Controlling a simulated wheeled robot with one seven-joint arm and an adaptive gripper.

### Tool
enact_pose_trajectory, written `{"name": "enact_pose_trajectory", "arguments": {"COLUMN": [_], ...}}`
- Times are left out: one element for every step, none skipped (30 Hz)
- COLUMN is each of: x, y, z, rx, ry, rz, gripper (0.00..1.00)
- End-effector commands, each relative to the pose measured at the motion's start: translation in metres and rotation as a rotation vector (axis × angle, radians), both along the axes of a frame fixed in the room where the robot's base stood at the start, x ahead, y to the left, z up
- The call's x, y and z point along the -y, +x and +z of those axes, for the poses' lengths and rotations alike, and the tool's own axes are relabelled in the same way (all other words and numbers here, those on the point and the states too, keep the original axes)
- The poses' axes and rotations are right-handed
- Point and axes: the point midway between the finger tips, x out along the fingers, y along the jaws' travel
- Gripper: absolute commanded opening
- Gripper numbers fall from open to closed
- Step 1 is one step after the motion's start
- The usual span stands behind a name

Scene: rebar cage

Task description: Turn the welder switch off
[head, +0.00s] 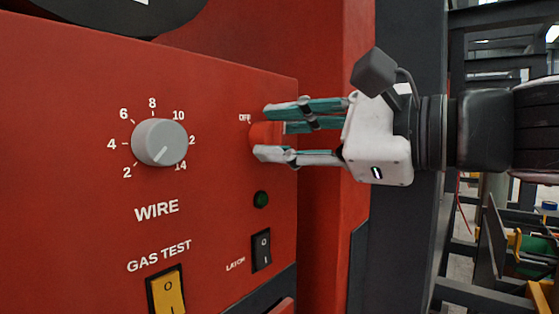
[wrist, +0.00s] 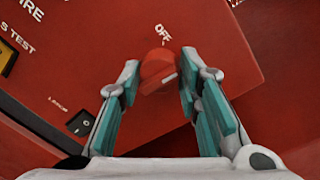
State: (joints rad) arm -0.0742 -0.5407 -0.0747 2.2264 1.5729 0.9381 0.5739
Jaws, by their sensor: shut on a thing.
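The welder switch is a red rotary knob (head: 262,135) near the right edge of the red welder panel (head: 75,95), just below the white "OFF" label (head: 244,118). My gripper (head: 266,131) reaches in from the right and is shut on the knob, one finger above and one below. In the wrist view, the knob (wrist: 155,68) sits between my fingertips (wrist: 160,62). A pale mark (wrist: 168,77) shows at the knob's lower right, while the "OFF" label (wrist: 162,33) is above it. My fingers partly hide the knob in the head view.
A grey WIRE dial (head: 160,142) is left of the switch. Below are a green button (head: 261,199), a black rocker switch (head: 261,250) and a yellow GAS TEST rocker (head: 168,292). A dark post (head: 405,225) stands behind my gripper.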

Motion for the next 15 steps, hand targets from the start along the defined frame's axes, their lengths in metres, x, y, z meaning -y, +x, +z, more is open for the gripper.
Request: {"name": "enact_pose_trajectory", "arguments": {"x": [-0.0003, -0.0004, -0.0004, -0.0004, -0.0004, -0.0004, -0.0005, -0.0006, -0.0007, -0.0007, -0.0008, -0.0008, -0.0008, -0.0009, -0.001], "y": [0.0014, 0.0013, 0.0013, 0.0013, 0.0012, 0.0011, 0.0009, 0.0008, 0.0008, 0.0008, 0.0007, 0.0007, 0.0005, 0.0004, 0.0002], "z": [-0.0039, -0.0037, -0.004, -0.0042, -0.0043, -0.0041, -0.0045, -0.0042, -0.0046, -0.0048, -0.0046, -0.0049, -0.0048, -0.0048, -0.0049], "rx": [0.039, 0.062, 0.091, 0.113, 0.136, 0.166, 0.188, 0.212, 0.241, 0.263, 0.286, 0.315, 0.338, 0.36, 0.387], "ry": [-0.027, -0.044, -0.068, -0.085, -0.104, -0.126, -0.144, -0.162, -0.185, -0.202, -0.219, -0.243, -0.26, -0.278, -0.3], "rz": [0.001, 0.001, 0.001, 0.0, 0.001, 0.0, 0.0, 0.0, 0.001, 0.001, 0.0, 0.001, 0.0, 0.0, 0.0], "gripper": [0.04, 0.04, 0.04, 0.04, 0.04, 0.04, 0.04, 0.04, 0.04, 0.04, 0.04, 0.04, 0.04, 0.04, 0.04]}}
